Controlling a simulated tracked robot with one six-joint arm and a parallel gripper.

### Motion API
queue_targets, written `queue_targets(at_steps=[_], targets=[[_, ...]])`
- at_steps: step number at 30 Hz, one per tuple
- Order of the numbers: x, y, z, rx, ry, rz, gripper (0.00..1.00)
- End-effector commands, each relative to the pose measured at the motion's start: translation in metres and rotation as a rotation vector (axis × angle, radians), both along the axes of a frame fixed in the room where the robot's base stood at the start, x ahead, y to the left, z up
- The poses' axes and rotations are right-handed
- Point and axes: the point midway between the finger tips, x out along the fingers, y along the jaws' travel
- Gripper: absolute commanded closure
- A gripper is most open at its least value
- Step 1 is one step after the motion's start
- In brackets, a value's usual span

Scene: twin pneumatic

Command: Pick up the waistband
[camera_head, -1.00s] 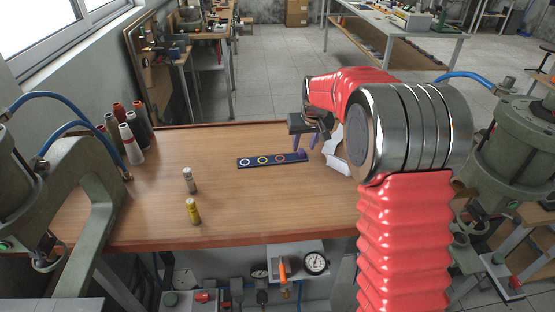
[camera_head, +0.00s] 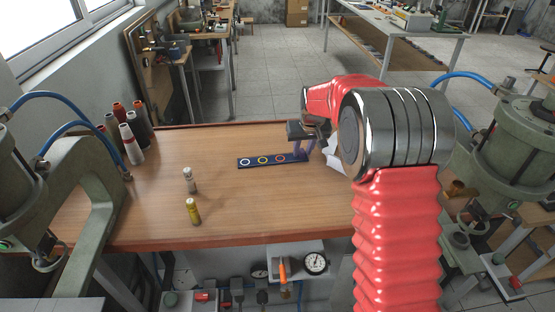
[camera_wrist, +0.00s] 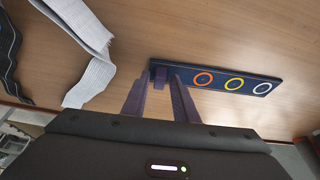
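A pale grey ribbed fabric strip, which may be the waistband, lies folded on the table in the wrist view (camera_wrist: 97,72). A dark band (camera_wrist: 8,50) lies left of it; I cannot tell which is the waistband. In the head view only a white part of the fabric (camera_head: 331,155) shows behind my arm. My gripper (camera_head: 303,154) is low over the right end of a dark ringed strip, left of the fabric. Its purple fingers (camera_wrist: 162,82) are apart, with a small purple block (camera_wrist: 158,73) at the tips. The block appears not clamped.
The dark strip (camera_head: 244,163) carries white, yellow and red rings. Several thread cones (camera_head: 132,148) stand at the left edge. Green presses flank the wooden table (camera_head: 270,210). Its front middle is clear.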

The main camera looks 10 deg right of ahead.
Motion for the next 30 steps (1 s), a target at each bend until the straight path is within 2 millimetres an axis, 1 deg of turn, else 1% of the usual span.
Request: queue_targets(at_steps=[1, 11, 23, 26, 30], targets=[[0.000, 0.000, 0.000, 0.000, 0.000, 0.000, 0.77], [0.000, 0.000, 0.000, 0.000, 0.000, 0.000, 1.00], [0.000, 0.000, 0.002, 0.000, -0.001, 0.000, 1.00], [0.001, 0.000, 0.009, 0.000, -0.003, 0.000, 1.00], [0.001, 0.000, 0.025, 0.000, -0.003, 0.000, 1.00]])
